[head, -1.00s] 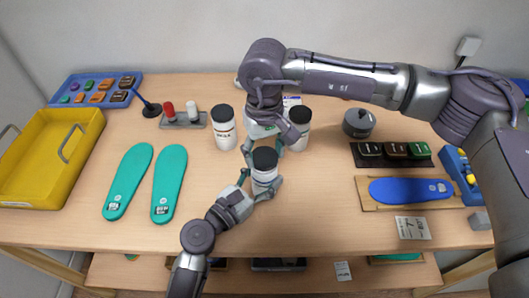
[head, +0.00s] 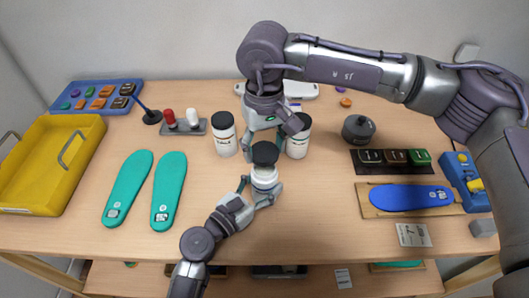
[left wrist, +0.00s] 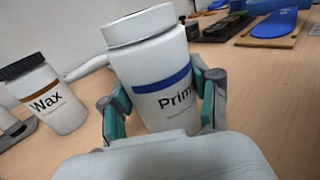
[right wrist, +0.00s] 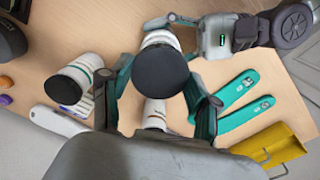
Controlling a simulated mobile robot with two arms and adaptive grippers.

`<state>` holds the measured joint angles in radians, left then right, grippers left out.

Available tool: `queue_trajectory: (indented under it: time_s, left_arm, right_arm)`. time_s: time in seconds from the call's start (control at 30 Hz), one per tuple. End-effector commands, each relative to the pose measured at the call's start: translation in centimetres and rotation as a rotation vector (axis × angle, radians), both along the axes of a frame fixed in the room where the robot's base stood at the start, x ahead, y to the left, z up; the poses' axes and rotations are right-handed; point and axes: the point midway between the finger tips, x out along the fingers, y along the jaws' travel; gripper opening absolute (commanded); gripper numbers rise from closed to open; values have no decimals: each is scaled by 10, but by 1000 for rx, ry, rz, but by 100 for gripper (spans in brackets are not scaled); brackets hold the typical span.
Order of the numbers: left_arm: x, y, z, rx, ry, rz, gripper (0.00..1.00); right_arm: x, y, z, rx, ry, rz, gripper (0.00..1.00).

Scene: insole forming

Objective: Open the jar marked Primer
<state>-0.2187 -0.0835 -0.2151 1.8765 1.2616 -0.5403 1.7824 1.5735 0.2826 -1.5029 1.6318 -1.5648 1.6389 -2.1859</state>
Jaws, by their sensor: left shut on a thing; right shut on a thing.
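The Primer jar (head: 264,180) is white with a blue band and stands upright near the table's middle. Its label reads "Prim" in the left wrist view (left wrist: 165,95), where its pale top rim shows without a black lid on it. My left gripper (head: 262,188) is shut around the jar's body, one finger on each side. My right gripper (head: 266,148) is above the jar, shut on the black lid (head: 265,153), which also fills the middle of the right wrist view (right wrist: 160,73). The exact gap between lid and jar is hard to tell.
The Wax jar (head: 224,137) stands behind left, and another black-lidded jar (head: 298,138) behind right. Teal insoles (head: 169,190) and a yellow bin (head: 82,145) lie to the left. A blue insole (head: 405,197) on a board is right.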

Motion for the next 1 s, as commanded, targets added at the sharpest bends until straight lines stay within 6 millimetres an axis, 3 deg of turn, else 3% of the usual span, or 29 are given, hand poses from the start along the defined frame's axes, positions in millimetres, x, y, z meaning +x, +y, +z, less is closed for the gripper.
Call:
queue_trajectory:
  time_s: [0.1, 0.3, 0.33, 0.47, 0.83, 1.0]
  left_arm:
    - [0, 0, -1, 1, 2, 0, 0]
    - [0, 0, -1, 1, 2, 0, 0]
    - [0, 0, -1, 1, 2, 0, 66]
    - [0, 0, -1, 1, 1, 0, 88]
    - [-1, 1, 0, 1, 1, 0, 91]
    - [-17, 14, -2, 3, 3, 0, 91]
  right_arm:
    - [0, 0, 12, 0, 0, 0, 19]
    - [0, 0, 12, 0, 1, 0, 19]
    - [0, 0, 12, 0, 1, 0, 19]
    - [0, 0, 12, 0, 1, 0, 19]
    - [0, 0, 12, 0, 1, 0, 19]
    - [0, 0, 12, 0, 1, 0, 19]
